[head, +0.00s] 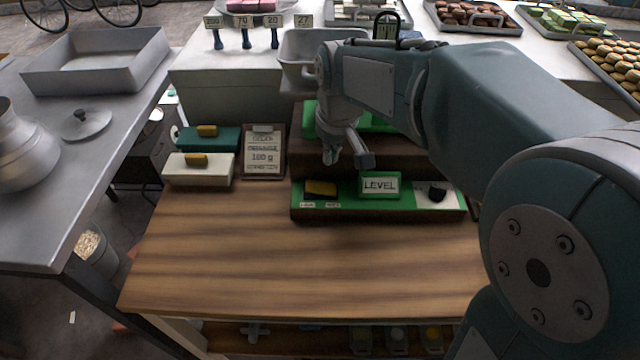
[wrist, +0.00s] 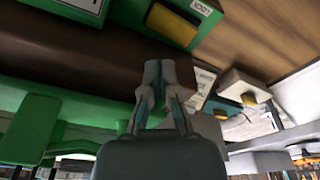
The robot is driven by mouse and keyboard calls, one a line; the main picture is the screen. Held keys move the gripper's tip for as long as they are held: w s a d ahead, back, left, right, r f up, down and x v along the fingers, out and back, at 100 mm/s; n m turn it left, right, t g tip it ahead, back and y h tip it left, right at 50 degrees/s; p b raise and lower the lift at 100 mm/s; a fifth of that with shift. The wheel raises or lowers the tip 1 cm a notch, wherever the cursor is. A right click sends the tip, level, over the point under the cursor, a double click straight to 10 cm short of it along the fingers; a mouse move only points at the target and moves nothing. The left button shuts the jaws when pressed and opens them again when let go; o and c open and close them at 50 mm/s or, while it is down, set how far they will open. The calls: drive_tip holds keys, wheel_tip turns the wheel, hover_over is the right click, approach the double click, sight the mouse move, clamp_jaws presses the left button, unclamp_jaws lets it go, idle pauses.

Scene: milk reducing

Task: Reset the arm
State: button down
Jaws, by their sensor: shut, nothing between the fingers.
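My arm reaches in from the right in the head view. My gripper (head: 332,155) hangs above the back of the wooden table, just behind the green panel (head: 340,208) marked LEVEL. In the wrist view my gripper (wrist: 153,75) shows with its fingers together and nothing between them. My gripper appears apart from these. Part of the brown step behind the panel is hidden by my arm.
A grey tray (head: 315,50) stands behind my gripper. A metal table (head: 60,150) with a pot is at left. The wooden table's front (head: 300,265) is clear.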

drive_tip(key=s+d+r+m+t, duration=0.1)
drive_tip(key=s+d+m+t, duration=0.1)
drive_tip(key=s+d, duration=0.4)
drive_tip(key=s+d+r+m+t, duration=0.1)
drive_tip(key=s+d, duration=0.5)
drive_tip(key=s, duration=0.7)
drive_tip(key=m+t, duration=0.1)
drive_tip(key=m, duration=0.1)
drive_tip(key=shift+d+r+m+h, duration=0.3)
drive_tip(key=shift+r+h, duration=0.1)
